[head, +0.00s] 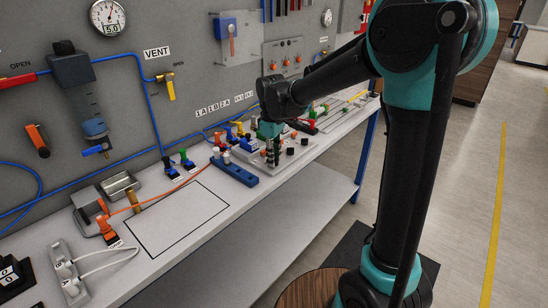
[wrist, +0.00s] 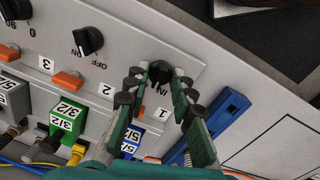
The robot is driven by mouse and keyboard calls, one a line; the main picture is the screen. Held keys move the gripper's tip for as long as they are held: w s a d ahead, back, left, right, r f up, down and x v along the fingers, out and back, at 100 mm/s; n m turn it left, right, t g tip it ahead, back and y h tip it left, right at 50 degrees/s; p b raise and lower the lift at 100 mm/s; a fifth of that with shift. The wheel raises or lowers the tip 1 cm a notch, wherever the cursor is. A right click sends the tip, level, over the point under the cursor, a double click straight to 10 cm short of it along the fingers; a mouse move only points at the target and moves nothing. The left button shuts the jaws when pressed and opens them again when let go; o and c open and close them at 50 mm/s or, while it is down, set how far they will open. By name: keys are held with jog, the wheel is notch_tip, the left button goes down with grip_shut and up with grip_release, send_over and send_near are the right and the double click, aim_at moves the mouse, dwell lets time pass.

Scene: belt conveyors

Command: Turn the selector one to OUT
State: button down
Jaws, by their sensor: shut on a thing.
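Selector one is a black knob (wrist: 160,70) on a light grey panel (wrist: 130,50), in the upper middle of the wrist view. A label reading "IN" shows between my fingers, just below the knob, and a "1" label (wrist: 162,113) lies below that. My gripper (wrist: 160,76) is shut on the knob, with a dark green finger on each side. The fingers cover parts of the knob's sides, and I cannot tell which way its pointer faces. No "OUT" label can be read. In the head view my gripper (head: 270,148) is down at the panel on the bench and hides selector one.
Two other black knobs (wrist: 88,40) (wrist: 16,9) sit left on the panel, with orange parts (wrist: 68,80) below. Green and blue blocks labelled 3/2 (wrist: 66,115) and 5/2 (wrist: 131,140) stand near. A blue manifold (wrist: 215,120) lies right. The outlined bench area (head: 175,215) is clear.

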jog(key=m, duration=0.6)
jog(key=shift+m, duration=0.4)
dwell(0.3)
jog(key=c, duration=1.3)
grip_release()
jog(key=r, duration=1.2)
jog(key=shift+s+a, duration=0.15)
jog(key=shift+a, duration=0.2)
